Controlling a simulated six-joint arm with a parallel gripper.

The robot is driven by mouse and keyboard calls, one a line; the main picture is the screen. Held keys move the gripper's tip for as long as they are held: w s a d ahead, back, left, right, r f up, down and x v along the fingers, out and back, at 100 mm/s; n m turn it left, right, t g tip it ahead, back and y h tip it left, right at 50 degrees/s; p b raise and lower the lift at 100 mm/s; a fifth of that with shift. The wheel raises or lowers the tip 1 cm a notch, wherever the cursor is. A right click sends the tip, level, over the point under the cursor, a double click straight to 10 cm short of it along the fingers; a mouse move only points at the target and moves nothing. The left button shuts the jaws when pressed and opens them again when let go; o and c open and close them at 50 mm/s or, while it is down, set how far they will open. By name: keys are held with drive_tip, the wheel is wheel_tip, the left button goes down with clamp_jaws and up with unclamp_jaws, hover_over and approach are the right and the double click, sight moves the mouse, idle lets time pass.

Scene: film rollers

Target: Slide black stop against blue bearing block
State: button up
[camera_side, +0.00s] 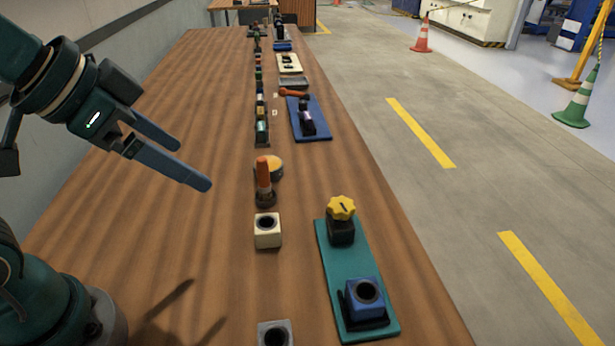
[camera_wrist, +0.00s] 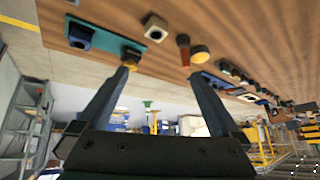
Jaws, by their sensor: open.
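The black stop (camera_side: 341,232), with a yellow star-shaped knob (camera_side: 341,207) on top, stands at the far end of a teal plate (camera_side: 335,268). The blue bearing block (camera_side: 365,300), with a dark round hole, sits at the plate's near end. Bare plate shows between them. My gripper (camera_side: 193,166) is open and empty, above the table to the left of the plate and apart from everything. In the tilted wrist view, the stop (camera_wrist: 130,54) appears just beyond the left fingertip, partly hidden by it, and the blue block (camera_wrist: 80,36) is farther left.
A cream block (camera_side: 267,232), an orange-handled tool (camera_side: 264,180) and a yellow-orange round part (camera_side: 273,166) stand left of the plate. A grey block (camera_side: 275,334) is at the near edge. A blue plate (camera_side: 318,130) lies farther back. The table's left side is clear.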

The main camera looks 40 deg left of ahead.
drive_tip(key=w+d+r+m+h, duration=0.1)
drive_tip(key=w+d+r+m, duration=0.15)
drive_tip(key=w, duration=0.45)
drive_tip(key=m+g+h, duration=0.2)
drive_tip(key=m, duration=0.1)
hover_over(334, 205)
drive_tip(key=a, duration=0.2)
wheel_tip(334, 205, down, 10)
drive_tip(key=shift+m+g+y, duration=0.25)
drive_tip(key=shift+g+y, duration=0.05)
drive_tip(key=shift+g, duration=0.6)
drive_tip(key=f, duration=0.2)
drive_tip(key=d+f, duration=0.1)
drive_tip(key=f, duration=0.3)
drive_tip(key=shift+s+d+f, duration=0.1)
drive_tip(key=shift+s+d, duration=0.05)
drive_tip(key=shift+d, duration=0.1)
drive_tip(key=shift+x, duration=2.5)
